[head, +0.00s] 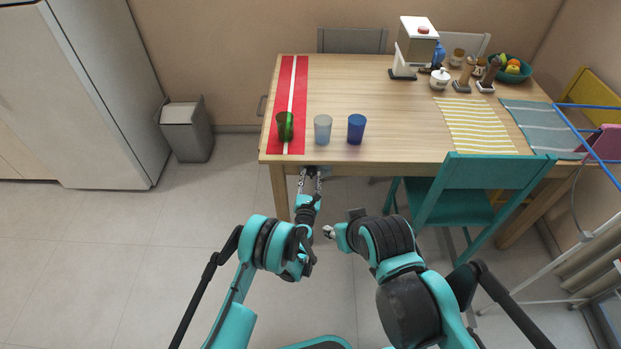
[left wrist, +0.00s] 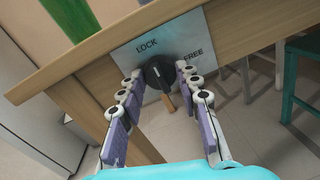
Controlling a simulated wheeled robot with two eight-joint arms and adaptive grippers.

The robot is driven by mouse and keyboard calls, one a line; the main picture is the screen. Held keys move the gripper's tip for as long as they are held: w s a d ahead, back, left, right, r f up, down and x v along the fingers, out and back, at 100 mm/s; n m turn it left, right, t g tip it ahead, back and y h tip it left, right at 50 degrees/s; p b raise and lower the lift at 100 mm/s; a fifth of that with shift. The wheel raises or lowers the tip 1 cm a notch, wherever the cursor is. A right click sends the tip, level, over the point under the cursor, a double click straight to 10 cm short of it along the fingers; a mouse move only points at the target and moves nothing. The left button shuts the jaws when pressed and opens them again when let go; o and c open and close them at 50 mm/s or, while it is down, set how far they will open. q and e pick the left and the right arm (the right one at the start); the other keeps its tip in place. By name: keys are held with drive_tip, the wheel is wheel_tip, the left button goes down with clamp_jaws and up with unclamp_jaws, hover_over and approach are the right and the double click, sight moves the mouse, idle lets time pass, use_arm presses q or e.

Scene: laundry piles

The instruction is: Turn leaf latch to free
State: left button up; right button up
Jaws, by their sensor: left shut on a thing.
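The leaf latch is a black knob (left wrist: 157,70) on a grey plate (left wrist: 128,56) under the table's front edge, best seen in the left wrist view. The plate reads LOCK at upper left and FREE at right. A short brown piece points down below the knob; I cannot tell whether it belongs to the latch. My left gripper (left wrist: 160,74) has its fingers on both sides of the knob and is shut on it. In the head view the left gripper (head: 310,174) is at the table edge. My right gripper (head: 329,232) is away from the table, its fingers too small to read.
The wooden table (head: 400,115) holds a green cup (head: 285,127), a pale cup (head: 322,129) and a blue cup (head: 356,129) near its front edge. A teal chair (head: 480,190) stands right of the latch.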

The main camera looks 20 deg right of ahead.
use_arm(q)
drive_tip(key=shift+m, duration=0.3)
drive_tip(key=m, duration=0.8)
drive_tip(key=shift+g+y, duration=0.3)
drive_tip(key=shift+y, duration=0.1)
drive_tip(key=m, duration=0.4)
drive_tip(key=shift+d+m, duration=0.1)
drive_tip(key=shift+m, duration=0.2)
drive_tip(key=shift+m+y, duration=0.5)
drive_tip(key=shift+m, duration=1.3)
drive_tip(key=o, duration=1.2)
drive_tip(key=shift+c, duration=0.2)
